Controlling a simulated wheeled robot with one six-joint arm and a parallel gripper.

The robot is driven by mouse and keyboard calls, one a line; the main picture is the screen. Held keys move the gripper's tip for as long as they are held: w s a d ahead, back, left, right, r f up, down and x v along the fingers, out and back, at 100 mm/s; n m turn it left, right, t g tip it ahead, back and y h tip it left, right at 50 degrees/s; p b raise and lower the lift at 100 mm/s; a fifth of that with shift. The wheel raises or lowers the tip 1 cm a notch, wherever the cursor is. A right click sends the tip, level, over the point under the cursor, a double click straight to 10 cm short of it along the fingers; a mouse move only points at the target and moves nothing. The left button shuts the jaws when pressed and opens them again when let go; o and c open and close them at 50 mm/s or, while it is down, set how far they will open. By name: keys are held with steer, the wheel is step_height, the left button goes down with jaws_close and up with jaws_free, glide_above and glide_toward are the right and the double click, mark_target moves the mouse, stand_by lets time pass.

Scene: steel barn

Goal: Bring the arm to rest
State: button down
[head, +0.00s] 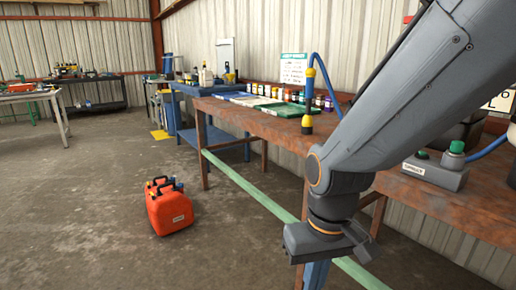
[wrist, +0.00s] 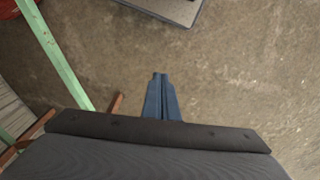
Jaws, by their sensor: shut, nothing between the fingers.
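My gripper (head: 316,279) hangs at the lower middle of the head view, in front of the long brown workbench, with its blue fingers pointing down and partly cut off by the frame edge. In the wrist view my gripper (wrist: 160,76) shows its two blue fingers closed together with nothing held between them. Bare concrete floor lies beyond the fingertips. My grey arm comes down from the upper right of the head view and hides part of the bench.
The brown workbench (head: 262,122) has a green rail (head: 245,186) low along its front; the rail (wrist: 55,55) also crosses the wrist view's left. A red fuel can (head: 169,208) stands on the floor. A grey switch box (head: 436,174) sits on the bench. The floor at left is open.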

steer(key=s+d+r+m+p, duration=0.2)
steer(key=d+r+p, duration=0.7)
steer(key=r+p, duration=0.2)
steer(key=shift+s+r+m+h+p, duration=0.2)
steer(key=shift+m+h+p, duration=0.1)
steer(key=shift+p, duration=0.95)
